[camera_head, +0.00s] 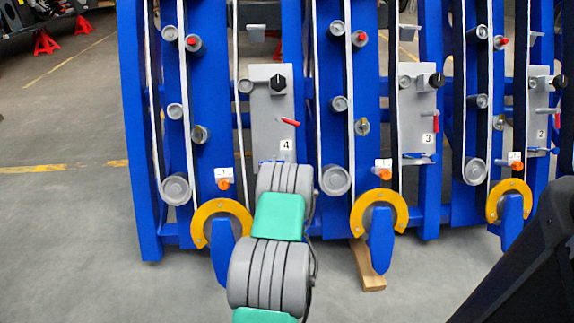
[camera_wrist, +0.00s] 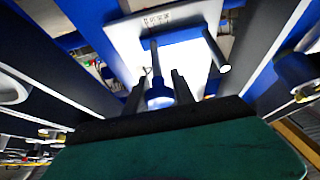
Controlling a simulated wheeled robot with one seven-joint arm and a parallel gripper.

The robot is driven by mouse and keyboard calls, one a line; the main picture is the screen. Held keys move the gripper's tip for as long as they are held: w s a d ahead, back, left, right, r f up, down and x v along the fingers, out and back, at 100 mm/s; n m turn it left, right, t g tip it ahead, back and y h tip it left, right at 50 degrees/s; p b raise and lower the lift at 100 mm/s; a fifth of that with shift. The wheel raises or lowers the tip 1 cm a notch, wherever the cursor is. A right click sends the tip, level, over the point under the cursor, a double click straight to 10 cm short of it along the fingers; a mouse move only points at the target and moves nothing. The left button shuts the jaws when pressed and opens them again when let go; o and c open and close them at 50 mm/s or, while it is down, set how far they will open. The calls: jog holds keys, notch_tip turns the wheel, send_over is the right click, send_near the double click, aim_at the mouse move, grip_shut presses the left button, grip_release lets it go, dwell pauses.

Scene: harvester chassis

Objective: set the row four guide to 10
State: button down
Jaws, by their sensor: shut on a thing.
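The row four panel (camera_head: 268,105) is a grey plate marked 4, with a black knob (camera_head: 278,82) and a red lever (camera_head: 290,122). Its blue handle at the lower edge is mostly hidden behind my arm in the head view. In the wrist view, my gripper (camera_wrist: 158,92) is shut on a blue knob (camera_wrist: 158,97) under a pale plate (camera_wrist: 180,50). A small printed scale (camera_wrist: 157,20) shows on that plate; I cannot read its digits or the setting. My gripper is hidden by the arm in the head view.
Panels marked 3 (camera_head: 416,110) and 2 (camera_head: 537,105) stand to the right. Blue uprights (camera_head: 141,130) flank the rows. Yellow curved guards (camera_head: 222,207) are low in front; open floor (camera_head: 60,220) lies left.

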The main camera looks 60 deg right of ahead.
jog(key=shift+w+a, duration=0.2)
jog(key=shift+w, duration=0.1)
jog(key=c, duration=1.5)
grip_release()
jog(key=shift+w, duration=0.15)
jog(key=o, duration=0.4)
jog(key=p+v, duration=0.1)
jog(key=v, duration=0.7)
jog(key=shift+d, duration=0.15)
